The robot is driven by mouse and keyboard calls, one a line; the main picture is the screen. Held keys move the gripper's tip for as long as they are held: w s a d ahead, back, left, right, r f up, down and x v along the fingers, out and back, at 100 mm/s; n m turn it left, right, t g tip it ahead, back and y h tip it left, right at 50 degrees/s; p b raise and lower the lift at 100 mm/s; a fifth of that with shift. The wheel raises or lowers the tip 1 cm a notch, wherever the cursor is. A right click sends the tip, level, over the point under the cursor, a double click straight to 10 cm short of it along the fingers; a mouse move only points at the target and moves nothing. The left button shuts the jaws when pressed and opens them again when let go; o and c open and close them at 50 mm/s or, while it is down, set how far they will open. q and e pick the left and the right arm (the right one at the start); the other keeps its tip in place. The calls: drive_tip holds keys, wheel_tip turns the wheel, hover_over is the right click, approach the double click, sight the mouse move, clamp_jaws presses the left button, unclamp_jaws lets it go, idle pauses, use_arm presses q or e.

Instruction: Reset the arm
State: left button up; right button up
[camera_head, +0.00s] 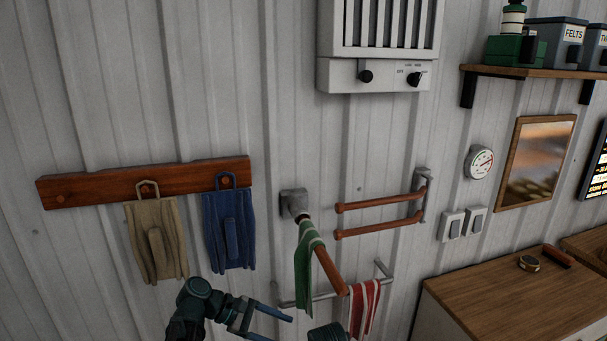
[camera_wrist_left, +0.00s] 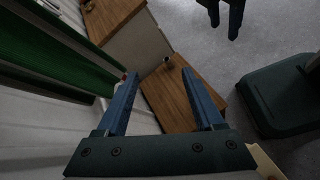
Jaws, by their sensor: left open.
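A dark two-pronged part (camera_wrist_left: 226,18) at the top of the wrist view looks like my right gripper.
A green towel (camera_head: 308,268) hangs on a wooden rod jutting from the wall, close to my left gripper. A red-striped towel (camera_head: 364,308) hangs on a metal bar. A wooden-topped cabinet (camera_head: 500,303) stands right.

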use_arm(q)
drive_tip(key=s+d+f+m+g+y, duration=0.1)
drive_tip(key=s+f+m+y, duration=0.9)
drive_tip(key=m, duration=0.7)
drive_tip(key=s+y, duration=0.3)
drive_tip(key=shift+m, duration=0.3)
